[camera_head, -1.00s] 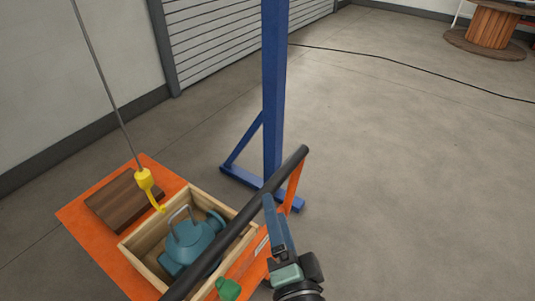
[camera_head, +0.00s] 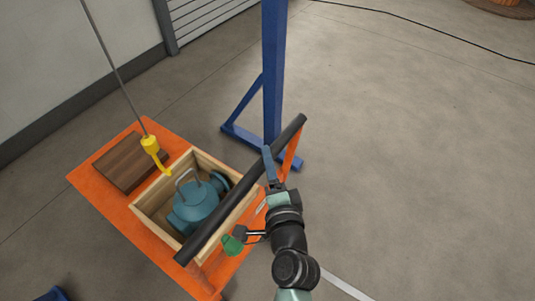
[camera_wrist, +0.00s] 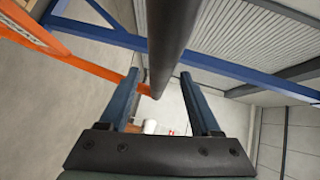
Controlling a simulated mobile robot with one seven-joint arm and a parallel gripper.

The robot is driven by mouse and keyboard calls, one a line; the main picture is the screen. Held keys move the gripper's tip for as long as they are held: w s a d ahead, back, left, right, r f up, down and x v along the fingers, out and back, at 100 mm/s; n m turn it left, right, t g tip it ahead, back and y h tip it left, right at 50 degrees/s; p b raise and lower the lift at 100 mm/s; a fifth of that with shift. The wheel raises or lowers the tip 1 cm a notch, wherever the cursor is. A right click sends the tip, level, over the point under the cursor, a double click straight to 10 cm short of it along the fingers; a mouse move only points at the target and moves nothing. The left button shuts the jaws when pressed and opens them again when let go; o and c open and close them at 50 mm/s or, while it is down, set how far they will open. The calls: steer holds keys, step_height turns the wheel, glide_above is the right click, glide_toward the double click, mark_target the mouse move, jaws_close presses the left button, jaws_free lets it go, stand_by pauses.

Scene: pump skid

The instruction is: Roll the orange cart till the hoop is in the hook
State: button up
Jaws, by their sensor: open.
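The orange cart (camera_head: 98,185) stands at lower left in the head view, with a black push bar (camera_head: 222,220) along its right side. A teal pump (camera_head: 194,208) with a grey metal hoop (camera_head: 180,177) on top sits in a wooden crate (camera_head: 236,213) on the cart. A yellow hook (camera_head: 151,146) hangs from a cable; its tip is just left of the hoop, and I cannot tell whether they touch. My gripper (camera_head: 267,152) is open at the bar's far half. In the wrist view the bar (camera_wrist: 170,40) runs between the open fingers (camera_wrist: 158,80).
A brown wooden block (camera_head: 132,163) lies on the cart behind the crate. A blue post (camera_head: 273,70) with a braced foot stands just beyond the bar. A green part (camera_head: 232,245) is at the cart's near side. Open floor (camera_head: 420,170) lies to the right.

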steer(key=shift+w+a+f, duration=0.1)
steer(key=shift+w, duration=0.55)
steer(key=shift+w+a+f, duration=0.1)
steer(key=shift+w, duration=0.5)
jaws_close()
stand_by(0.6)
